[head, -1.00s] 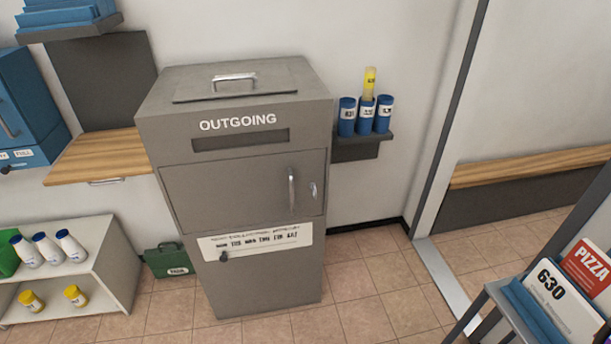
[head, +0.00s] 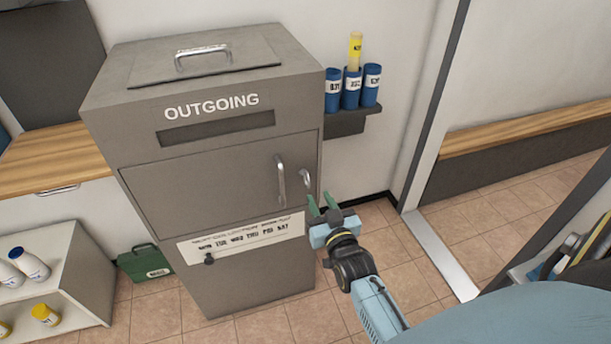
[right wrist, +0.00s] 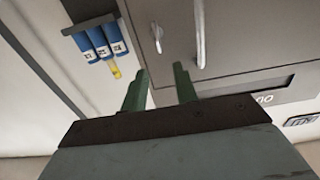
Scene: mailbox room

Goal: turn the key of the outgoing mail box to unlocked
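The grey outgoing mail box (head: 140,165) stands against the wall, with its door (head: 215,180) shut. The small silver key (head: 306,178) is near the door's right edge, right of the upright bar handle (head: 280,170). In the right wrist view the key (right wrist: 157,38) is just beyond my fingertips, and the handle (right wrist: 201,35) is to its right. My right gripper (head: 322,205) is open and empty, with its green fingers just below and right of the key in the head view. In the right wrist view my right gripper (right wrist: 162,72) shows a gap between its fingers. My left gripper is not in view.
A wall shelf (head: 345,123) with blue tubes (head: 351,88) and a yellow one is right of the box. A white cubby (head: 75,280) and a green case (head: 145,264) are on the left. Tiled floor is clear to the right.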

